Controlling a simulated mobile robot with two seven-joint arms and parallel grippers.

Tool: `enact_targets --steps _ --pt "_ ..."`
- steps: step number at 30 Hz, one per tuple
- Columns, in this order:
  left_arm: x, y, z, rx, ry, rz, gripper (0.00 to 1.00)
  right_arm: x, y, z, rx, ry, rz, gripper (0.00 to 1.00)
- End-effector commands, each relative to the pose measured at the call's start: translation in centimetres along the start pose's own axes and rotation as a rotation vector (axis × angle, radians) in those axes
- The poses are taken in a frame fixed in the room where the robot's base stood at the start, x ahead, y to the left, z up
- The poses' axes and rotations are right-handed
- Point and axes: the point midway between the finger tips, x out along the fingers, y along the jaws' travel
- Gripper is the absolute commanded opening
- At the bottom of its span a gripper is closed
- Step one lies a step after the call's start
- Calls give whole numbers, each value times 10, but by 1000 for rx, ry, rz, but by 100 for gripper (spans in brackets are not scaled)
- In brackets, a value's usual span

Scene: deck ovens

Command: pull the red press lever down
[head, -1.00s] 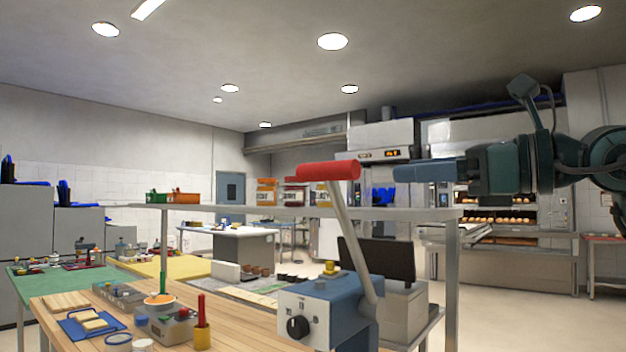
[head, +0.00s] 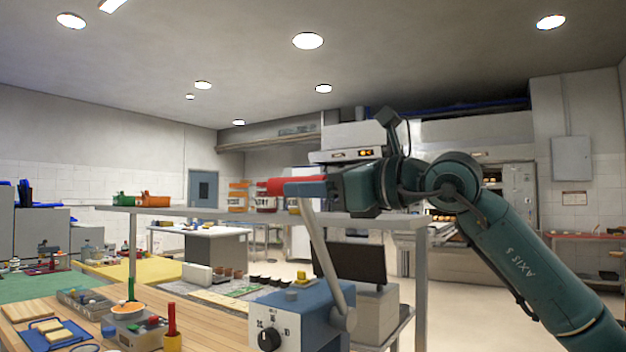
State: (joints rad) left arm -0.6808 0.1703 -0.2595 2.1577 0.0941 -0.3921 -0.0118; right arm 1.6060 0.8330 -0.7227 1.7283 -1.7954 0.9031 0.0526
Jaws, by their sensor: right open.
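The red press lever handle (head: 276,186) is a horizontal red grip on top of a grey lever arm (head: 325,255). The arm rises, leaning left, from the side of a blue press box (head: 300,312) with a black knob on a white front panel. The lever stands raised. My right gripper (head: 306,187) comes in from the right at handle height. Its blue-grey fingers overlap the right part of the red handle in the picture and hide it. The jaws are open; I cannot tell whether they touch the handle. My left gripper is not in view.
A grey shelf (head: 200,212) spans behind the lever, with green and orange bins at its left. A wooden worktop (head: 95,312) at the lower left holds trays, a red-topped yellow pot and small tools. A dark screen (head: 350,263) stands behind the press. Ovens line the back.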

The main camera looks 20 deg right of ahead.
Motion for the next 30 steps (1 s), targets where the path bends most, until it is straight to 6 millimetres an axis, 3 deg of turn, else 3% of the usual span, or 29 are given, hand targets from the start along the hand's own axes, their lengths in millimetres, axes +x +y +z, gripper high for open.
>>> enact_targets --steps 9,26,30 --pt "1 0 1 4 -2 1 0 2 0 0 0 0 0 48" --pt "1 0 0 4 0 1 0 2 0 -1 0 1 0 2" --pt "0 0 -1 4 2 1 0 2 0 -1 0 1 0 0"
